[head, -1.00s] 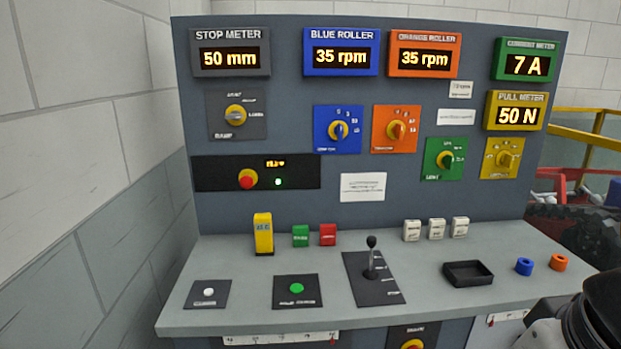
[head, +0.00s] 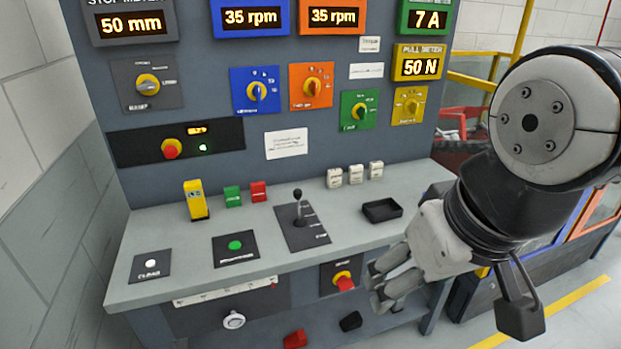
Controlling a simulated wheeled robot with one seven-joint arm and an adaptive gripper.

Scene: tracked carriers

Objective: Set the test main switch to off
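A red and yellow rotary switch (head: 343,280) sits on a dark plate on the bench's front face. It looks like the main switch, but its small label is too blurred to read. Its red handle points down to the right. My gripper (head: 378,286) hangs in front of the bench, just right of this switch in the picture. Its fingers are apart with nothing between them, and it looks clear of the switch.
The panel's meters (head: 130,24) are lit. A black lever (head: 298,205), a black tray (head: 382,210) and a yellow block (head: 195,200) are on the benchtop. Red (head: 295,339) and black (head: 350,321) pieces show below the switch. Floor is open at lower right.

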